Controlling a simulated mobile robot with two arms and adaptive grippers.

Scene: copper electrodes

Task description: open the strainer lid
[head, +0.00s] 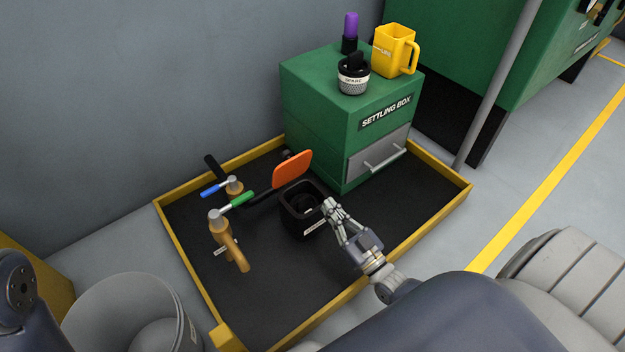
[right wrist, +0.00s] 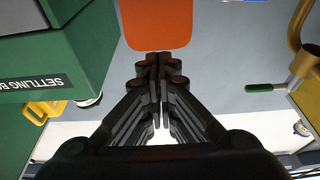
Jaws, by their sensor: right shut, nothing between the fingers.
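The strainer is a black square housing (head: 290,222) in the tray, with its top open and a dark round opening inside. An orange panel (head: 292,168), which looks like its lid, stands raised at the housing's back edge; it also shows at the top of the right wrist view (right wrist: 155,22). My right gripper (head: 328,207) is shut and empty at the housing's right front rim, apart from the orange panel. Its fingertips (right wrist: 158,60) show together in the right wrist view. Whether it touches the rim is hard to tell. My left gripper is not in view.
The yellow-edged tray (head: 187,270) holds brass valves with a blue handle (head: 213,188) and a green handle (head: 238,201). The green settling box (head: 318,115) stands behind, carrying a yellow mug (head: 393,50), a black cup (head: 353,78) and a purple-topped item (head: 351,28).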

